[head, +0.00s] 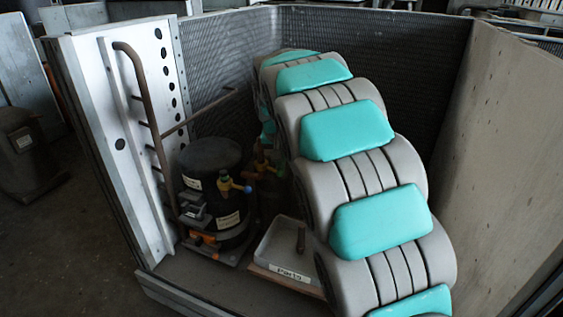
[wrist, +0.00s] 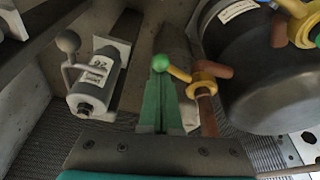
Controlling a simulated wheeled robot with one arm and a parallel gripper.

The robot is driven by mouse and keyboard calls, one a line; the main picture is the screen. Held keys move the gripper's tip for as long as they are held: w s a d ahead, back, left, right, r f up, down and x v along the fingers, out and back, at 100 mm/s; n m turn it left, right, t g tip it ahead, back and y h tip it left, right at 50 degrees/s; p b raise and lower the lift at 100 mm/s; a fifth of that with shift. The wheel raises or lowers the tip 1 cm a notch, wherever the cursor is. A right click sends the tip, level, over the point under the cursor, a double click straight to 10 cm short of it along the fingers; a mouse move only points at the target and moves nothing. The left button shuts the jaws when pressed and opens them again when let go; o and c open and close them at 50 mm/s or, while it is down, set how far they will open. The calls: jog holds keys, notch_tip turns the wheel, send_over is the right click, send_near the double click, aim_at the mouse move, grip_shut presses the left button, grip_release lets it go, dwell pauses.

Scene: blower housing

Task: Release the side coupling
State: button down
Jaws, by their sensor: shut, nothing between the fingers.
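In the wrist view my gripper (wrist: 162,82) has its green fingers together and empty. Their tips are close to a green ball knob (wrist: 160,62), and I cannot tell whether they touch. The knob is on a short yellow lever of a brass-coloured valve fitting (wrist: 203,82) on a copper pipe. To the left is a pale cylindrical fitting (wrist: 95,85) with a label and a grey ball-ended handle (wrist: 68,42). I cannot tell for sure which fitting is the side coupling. In the head view my arm mostly hides my gripper.
A black compressor (head: 210,180) stands inside the metal housing; it also shows in the wrist view (wrist: 265,75). A yellow valve with a blue knob (head: 238,187) is at its side. A bent pipe (head: 145,115) rises on the left.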

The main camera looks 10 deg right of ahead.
jog(key=s+a+m+g+h+p, duration=0.1)
jog(key=s+a+m+g+h, duration=0.1)
jog(key=a+m, duration=0.4)
jog(key=shift+a+m+g, duration=0.3)
jog(key=shift+a+m, duration=0.05)
jog(key=shift+m, duration=2.45)
jog(key=shift+w+a, duration=0.1)
jog(key=shift+a, duration=0.15)
jog(key=shift+d+r, duration=0.2)
jog(key=shift+r, duration=1.25)
jog(key=shift+d+r, duration=0.15)
jog(key=shift+r, duration=1.3)
jog(key=shift+d+r, duration=0.2)
jog(key=shift+r, duration=1.25)
